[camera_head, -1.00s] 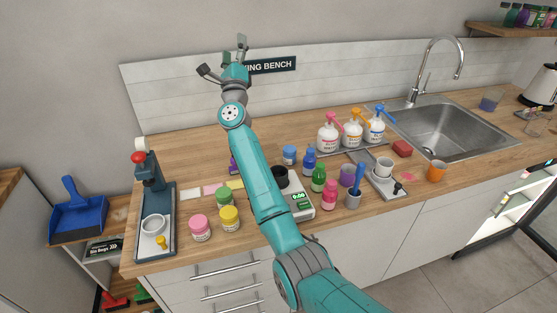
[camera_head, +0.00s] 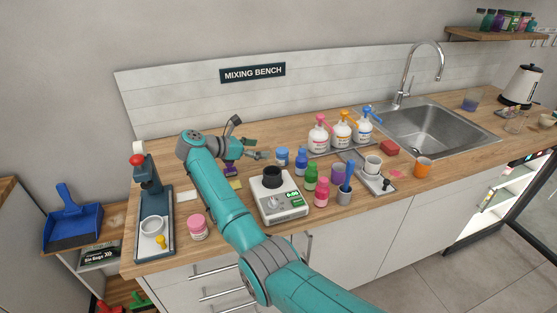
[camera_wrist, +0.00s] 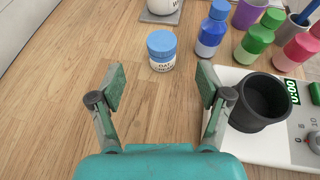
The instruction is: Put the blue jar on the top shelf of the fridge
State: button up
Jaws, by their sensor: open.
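The blue jar (camera_head: 282,156) is a small white-labelled jar with a blue lid, standing upright on the counter left of a blue bottle. In the wrist view the jar (camera_wrist: 161,51) stands ahead of my gripper, centred between the fingers but beyond their tips. My gripper (camera_wrist: 160,88) is open and empty. In the head view my gripper (camera_head: 251,138) is low over the counter, left of the jar and pointing toward it. The fridge (camera_head: 506,198) is at the right under the counter, its lit shelves showing; its top shelf is only partly in view.
A scale (camera_head: 283,205) with a black cup (camera_wrist: 262,101) stands right of my gripper. Blue (camera_head: 301,160) and green (camera_head: 311,177) bottles stand right of the jar, with pump bottles (camera_head: 341,130) behind. Bare wood lies between my fingers and the jar.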

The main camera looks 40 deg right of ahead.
aim_at(281, 151)
jog(key=x, duration=1)
jog(key=shift+s+d+f, duration=0.1)
jog(key=shift+d+f, duration=0.05)
jog(key=shift+f, duration=0.1)
jog(key=shift+c, duration=0.2)
jog(key=c, duration=1.3)
